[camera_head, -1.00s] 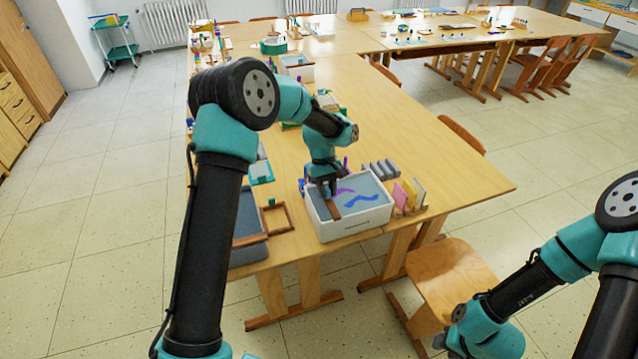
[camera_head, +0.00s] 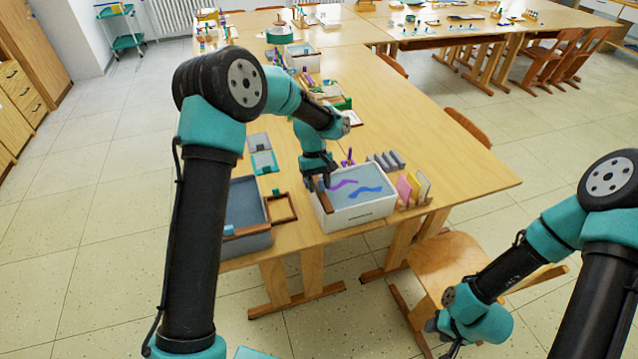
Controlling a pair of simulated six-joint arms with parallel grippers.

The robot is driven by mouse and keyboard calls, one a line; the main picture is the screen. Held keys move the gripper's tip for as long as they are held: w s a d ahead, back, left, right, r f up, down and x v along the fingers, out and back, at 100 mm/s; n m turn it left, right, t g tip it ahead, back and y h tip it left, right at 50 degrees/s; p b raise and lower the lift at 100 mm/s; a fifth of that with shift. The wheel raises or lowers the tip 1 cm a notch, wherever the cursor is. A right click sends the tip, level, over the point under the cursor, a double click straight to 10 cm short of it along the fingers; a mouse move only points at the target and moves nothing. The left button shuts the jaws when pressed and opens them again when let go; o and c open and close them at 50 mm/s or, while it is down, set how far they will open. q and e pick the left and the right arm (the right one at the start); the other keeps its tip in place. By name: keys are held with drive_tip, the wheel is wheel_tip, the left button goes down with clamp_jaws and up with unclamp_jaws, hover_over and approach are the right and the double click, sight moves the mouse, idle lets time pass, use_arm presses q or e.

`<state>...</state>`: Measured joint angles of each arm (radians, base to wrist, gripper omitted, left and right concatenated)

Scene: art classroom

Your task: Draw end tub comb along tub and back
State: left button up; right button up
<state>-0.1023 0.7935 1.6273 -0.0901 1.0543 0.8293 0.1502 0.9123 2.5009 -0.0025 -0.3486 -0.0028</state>
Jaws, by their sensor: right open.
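The white tub (camera_head: 358,219) stands near the front edge of the table, with grey-blue liquid inside and purple and blue wavy streaks on its surface. A brown wooden comb (camera_head: 325,200) lies across the tub's left end. My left gripper (camera_head: 319,184) is over that left end, and its fingers appear shut on the comb's far part. The fingers hide that part, and the comb's teeth cannot be made out. My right gripper (camera_head: 440,332) is low at the lower right, open and empty, well away from the tub and in front of the stool.
A grey tray (camera_head: 245,246) and a wooden frame (camera_head: 282,207) lie left of the tub. A rack with coloured cards (camera_head: 412,188) stands right of it, and grey rolls (camera_head: 386,161) lie behind. A wooden stool (camera_head: 450,258) stands in front. The table's right part is clear.

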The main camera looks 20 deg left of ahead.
use_arm(q)
drive_tip(key=v, duration=1.7)
drive_tip(key=shift+r, duration=0.25)
drive_tip(key=shift+f, duration=0.1)
